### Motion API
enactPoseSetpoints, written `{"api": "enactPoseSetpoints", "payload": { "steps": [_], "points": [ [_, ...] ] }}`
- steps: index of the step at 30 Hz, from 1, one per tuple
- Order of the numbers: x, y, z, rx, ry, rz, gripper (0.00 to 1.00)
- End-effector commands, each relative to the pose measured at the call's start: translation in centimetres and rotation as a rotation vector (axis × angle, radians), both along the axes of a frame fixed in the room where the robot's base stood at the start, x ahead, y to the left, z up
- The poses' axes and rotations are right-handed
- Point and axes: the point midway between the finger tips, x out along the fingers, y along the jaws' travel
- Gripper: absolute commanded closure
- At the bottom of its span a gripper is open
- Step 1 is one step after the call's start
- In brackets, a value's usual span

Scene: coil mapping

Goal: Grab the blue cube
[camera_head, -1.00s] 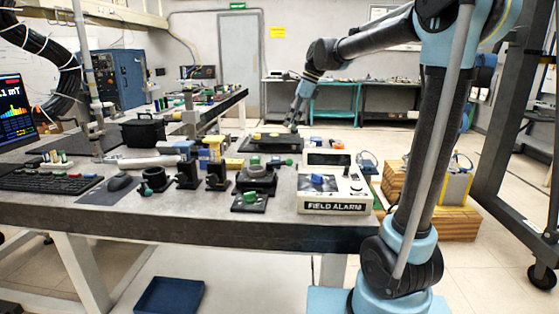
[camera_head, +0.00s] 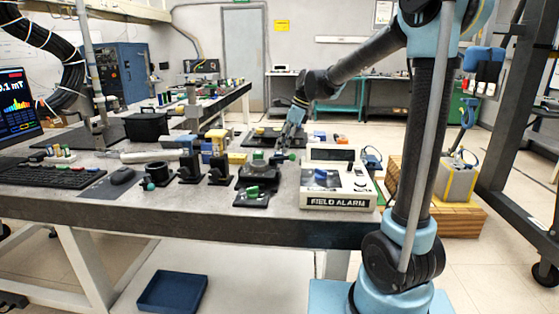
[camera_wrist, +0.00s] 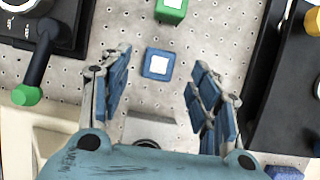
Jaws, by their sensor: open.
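The blue cube (camera_wrist: 158,65) has a pale square on its top face and rests on a perforated grey surface in the wrist view. My gripper (camera_wrist: 159,82) is open, with one blue-padded finger on each side of the cube's position in that picture. Clear grey surface shows between the cube and both fingers. In the head view my gripper (camera_head: 291,134) hangs low over the far part of the bench. I cannot make out the cube for certain there.
A green block (camera_wrist: 171,10) lies just beyond the cube. A black device with a green-tipped handle (camera_wrist: 27,95) is at left, and a black box (camera_wrist: 285,85) at right. In the head view, the field alarm box (camera_head: 338,201) stands near the bench's front edge.

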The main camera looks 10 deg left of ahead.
Motion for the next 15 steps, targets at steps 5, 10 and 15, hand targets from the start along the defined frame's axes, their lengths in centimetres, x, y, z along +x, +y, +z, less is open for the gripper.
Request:
{"api": "enactPoseSetpoints", "payload": {
  "steps": [5,10,15],
  "points": [
    [0.0,0.5,-1.5,0.0,0.0,0.001,0.43],
    [0.0,1.2,-3.7,0.0,0.001,0.001,0.43],
    [-0.1,1.6,-4.9,0.0,0.0,0.0,0.43]
  ]
}}
